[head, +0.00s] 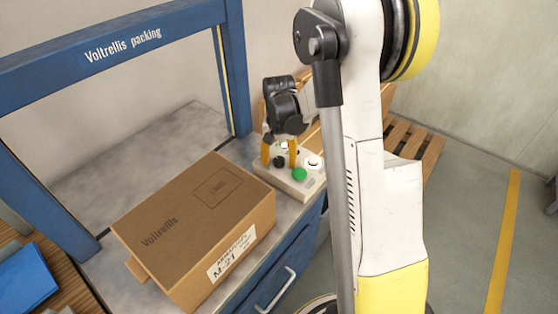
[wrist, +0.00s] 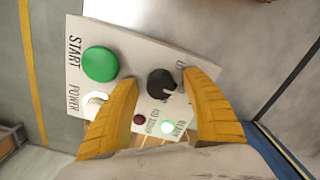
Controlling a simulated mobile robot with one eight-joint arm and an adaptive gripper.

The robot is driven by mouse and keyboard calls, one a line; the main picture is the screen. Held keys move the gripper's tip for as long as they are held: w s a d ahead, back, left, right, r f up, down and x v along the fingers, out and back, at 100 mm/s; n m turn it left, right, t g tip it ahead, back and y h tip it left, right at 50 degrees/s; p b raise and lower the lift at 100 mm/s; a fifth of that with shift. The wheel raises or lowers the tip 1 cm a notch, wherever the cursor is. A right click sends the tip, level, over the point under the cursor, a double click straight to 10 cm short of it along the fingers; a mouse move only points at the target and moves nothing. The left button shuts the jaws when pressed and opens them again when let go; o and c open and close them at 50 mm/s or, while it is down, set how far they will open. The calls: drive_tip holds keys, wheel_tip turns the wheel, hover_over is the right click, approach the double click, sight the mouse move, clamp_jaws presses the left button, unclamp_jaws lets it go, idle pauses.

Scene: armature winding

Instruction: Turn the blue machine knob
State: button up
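The knob is black in these views, with a pale pointer mark, and sits on a light control box (head: 311,186) at the blue machine. In the wrist view the knob (wrist: 161,83) lies between the two yellow fingertips of my gripper (wrist: 160,79). The fingers are apart, with the left one clear of the knob; the right one is very close, and I cannot tell whether it touches. In the head view my gripper (head: 280,156) points down over the box, with the knob (head: 279,162) low between its fingers.
A green START button (wrist: 100,64) and a white POWER switch (wrist: 95,103) are beside the knob. A lit READY lamp (wrist: 167,127) and a dark red lamp (wrist: 139,119) are near the fingers. A cardboard box (head: 190,225) and the blue frame (head: 232,70) stand left of my gripper.

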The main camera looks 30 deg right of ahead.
sight(279, 159)
drive_tip(key=shift+r, duration=0.1)
wheel_tip(279, 159, up, 12)
idle(0.5)
idle(0.4)
drive_tip(key=s+a+r+n+t, duration=0.2)
drive_tip(key=s+a, duration=0.3)
drive_tip(key=s+a+r+n+t, duration=0.2)
drive_tip(key=s+a+n, duration=0.1)
drive_tip(key=s+a, duration=0.2)
drive_tip(key=s+a+r+n+t, duration=0.2)
drive_tip(key=s+a, duration=0.3)
drive_tip(key=s, duration=0.2)
drive_tip(key=shift+n+t, duration=0.3)
drive_tip(key=shift+t, duration=0.1)
drive_tip(key=shift+s+a+f, duration=0.25)
drive_tip(key=shift+s, duration=0.15)
